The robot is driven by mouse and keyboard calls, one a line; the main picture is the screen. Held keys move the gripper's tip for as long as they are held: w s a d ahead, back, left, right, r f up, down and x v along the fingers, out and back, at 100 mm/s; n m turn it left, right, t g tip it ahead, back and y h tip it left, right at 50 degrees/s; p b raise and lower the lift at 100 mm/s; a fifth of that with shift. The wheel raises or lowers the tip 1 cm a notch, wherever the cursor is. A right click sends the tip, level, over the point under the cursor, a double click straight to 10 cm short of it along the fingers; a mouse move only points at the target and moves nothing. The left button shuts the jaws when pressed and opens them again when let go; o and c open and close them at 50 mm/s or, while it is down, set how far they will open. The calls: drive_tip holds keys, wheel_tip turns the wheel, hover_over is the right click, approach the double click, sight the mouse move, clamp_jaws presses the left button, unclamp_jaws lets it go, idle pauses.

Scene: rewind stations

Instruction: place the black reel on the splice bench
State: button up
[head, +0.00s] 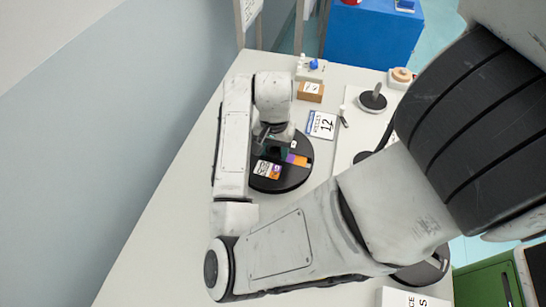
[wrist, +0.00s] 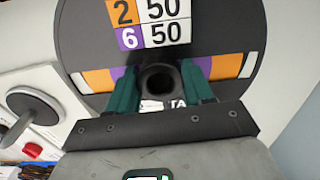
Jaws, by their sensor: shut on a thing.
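The black reel (head: 285,184) is a dark disc with orange, purple and white labels, over the white bench top in the head view. It also fills the upper part of the wrist view (wrist: 92,30), where labels read 2, 6 and 50. My gripper (wrist: 160,82) has its green fingers on either side of the reel's hollow hub and is shut on it. In the head view my gripper (head: 276,146) is partly hidden by my arm. I cannot tell whether the reel touches the bench top (head: 165,225).
A small sign with 12 (head: 321,125) and a brown box (head: 311,91) stand behind the reel. A grey spindle on a round base (head: 373,99) is at the right. A blue cabinet (head: 370,35) is beyond the bench, a green one (head: 485,285) at lower right. The bench's front left is clear.

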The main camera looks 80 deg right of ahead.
sight(273, 158)
drive_tip(key=shift+w+f, duration=0.2)
drive_tip(key=shift+f, duration=1.45)
drive_tip(key=shift+f, duration=0.1)
drive_tip(key=shift+f, duration=0.1)
drive_tip(key=o, duration=1.3)
wheel_tip(273, 158, up, 12)
drive_tip(key=shift+r+p, duration=0.2)
drive_tip(key=shift+p, duration=0.9)
